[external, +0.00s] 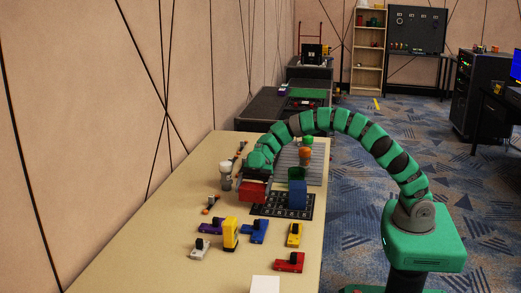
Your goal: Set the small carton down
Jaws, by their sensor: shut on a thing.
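My gripper (257,179), at the end of my green arm, points down over the left part of the table in the external view. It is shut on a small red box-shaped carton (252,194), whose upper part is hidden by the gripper. The carton is just left of a dark gridded mat (276,211). I cannot tell whether its underside touches the table (160,240).
A blue box (297,195) and a green item (297,173) stand at the mat. A white-topped jar (226,174) is close left of the carton. Nearer stand a yellow device (230,234) and several small coloured blocks. The table's left front is clear.

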